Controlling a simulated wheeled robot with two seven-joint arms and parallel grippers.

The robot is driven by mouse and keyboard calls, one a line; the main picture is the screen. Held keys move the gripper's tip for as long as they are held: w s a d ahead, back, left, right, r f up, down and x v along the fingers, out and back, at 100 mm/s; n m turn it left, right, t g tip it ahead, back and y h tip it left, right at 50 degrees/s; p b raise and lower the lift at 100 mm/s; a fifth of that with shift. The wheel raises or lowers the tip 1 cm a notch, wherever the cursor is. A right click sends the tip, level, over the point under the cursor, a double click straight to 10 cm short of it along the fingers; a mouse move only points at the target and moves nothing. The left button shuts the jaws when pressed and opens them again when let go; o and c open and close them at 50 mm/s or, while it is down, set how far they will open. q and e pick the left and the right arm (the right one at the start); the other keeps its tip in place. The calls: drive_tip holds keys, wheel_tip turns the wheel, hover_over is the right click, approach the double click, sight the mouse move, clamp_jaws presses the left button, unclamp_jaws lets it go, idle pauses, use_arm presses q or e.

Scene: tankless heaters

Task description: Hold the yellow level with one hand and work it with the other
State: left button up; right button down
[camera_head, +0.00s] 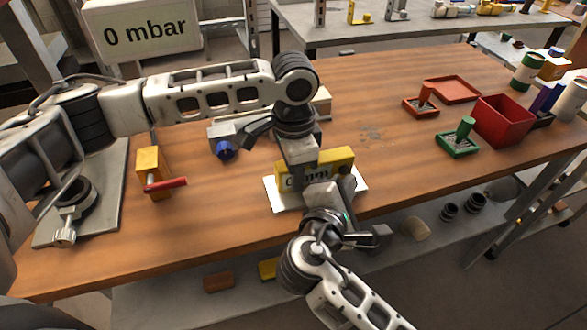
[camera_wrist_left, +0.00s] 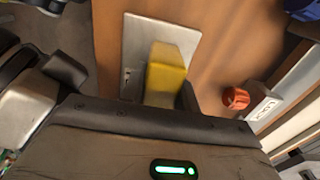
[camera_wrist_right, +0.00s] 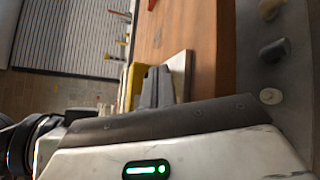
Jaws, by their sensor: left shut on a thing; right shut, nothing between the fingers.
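The yellow level (camera_head: 337,158) stands on a white plate (camera_head: 275,196) near the front edge of the wooden table. Its front face has a dark display, partly hidden by my grippers. My left gripper (camera_head: 300,178) reaches down over it from behind and is shut on it. In the left wrist view, the level (camera_wrist_left: 165,75) sits between the fingers above the plate (camera_wrist_left: 150,30). My right gripper (camera_head: 322,195) is at the level's front side, shut and empty. In the right wrist view, its closed fingers (camera_wrist_right: 157,85) are right beside the level (camera_wrist_right: 133,85); contact cannot be told.
A yellow valve block with a red handle (camera_head: 165,185) stands to the left. Red and green trays (camera_head: 457,145) and a red bin (camera_head: 502,122) are at the right. The table between is clear.

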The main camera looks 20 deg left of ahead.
drive_tip(key=s+d, duration=0.2)
drive_tip(key=s, duration=0.1)
drive_tip(key=s+d, duration=0.1)
drive_tip(key=s, duration=0.1)
drive_tip(key=shift+d, duration=0.3)
drive_tip(key=shift+w, duration=0.1)
use_arm(q)
drive_tip(key=o, duration=1.2)
drive_tip(key=shift+c, duration=0.2)
drive_tip(key=shift+r, duration=0.1)
